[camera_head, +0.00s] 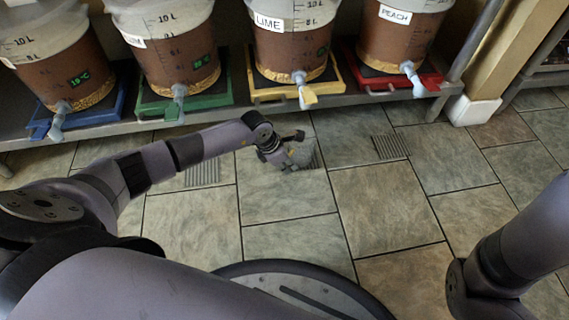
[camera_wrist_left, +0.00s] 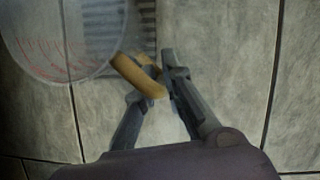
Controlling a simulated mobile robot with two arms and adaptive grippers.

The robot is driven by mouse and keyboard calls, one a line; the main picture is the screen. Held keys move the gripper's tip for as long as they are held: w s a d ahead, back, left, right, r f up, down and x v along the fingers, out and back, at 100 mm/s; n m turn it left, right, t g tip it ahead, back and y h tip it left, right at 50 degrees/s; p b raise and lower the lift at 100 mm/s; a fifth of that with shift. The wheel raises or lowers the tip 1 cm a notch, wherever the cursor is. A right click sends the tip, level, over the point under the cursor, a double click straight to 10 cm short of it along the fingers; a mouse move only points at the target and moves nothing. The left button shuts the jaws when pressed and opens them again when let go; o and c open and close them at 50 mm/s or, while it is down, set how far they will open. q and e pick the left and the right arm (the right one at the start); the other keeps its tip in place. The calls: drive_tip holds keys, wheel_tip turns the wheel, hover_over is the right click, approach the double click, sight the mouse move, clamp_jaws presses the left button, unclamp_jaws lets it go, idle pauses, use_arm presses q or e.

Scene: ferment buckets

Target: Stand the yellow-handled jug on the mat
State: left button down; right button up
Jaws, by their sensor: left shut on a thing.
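The jug (camera_wrist_left: 60,38) is clear with red measuring marks and shows at the top left of the left wrist view, partly cut off. Its yellow handle (camera_wrist_left: 138,76) lies between the fingers of my left gripper (camera_wrist_left: 158,80), which is shut on it. In the head view my left gripper (camera_head: 290,152) is held out over the tiled floor, in front of the shelf. The clear jug body is too faint to make out there. I cannot pick out a mat in either view. My right arm shows at the lower right, but its gripper is out of view.
Several brown buckets with taps stand in coloured trays along a low shelf (camera_head: 232,122): blue (camera_head: 85,121), green (camera_head: 205,101), yellow (camera_head: 334,88) and red (camera_head: 430,80). A floor grate (camera_head: 390,147) lies right of the gripper. The tiled floor (camera_head: 385,205) is open.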

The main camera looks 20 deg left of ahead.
use_arm(q)
drive_tip(key=shift+r, duration=0.1)
drive_tip(key=c, duration=1.7)
unclamp_jaws()
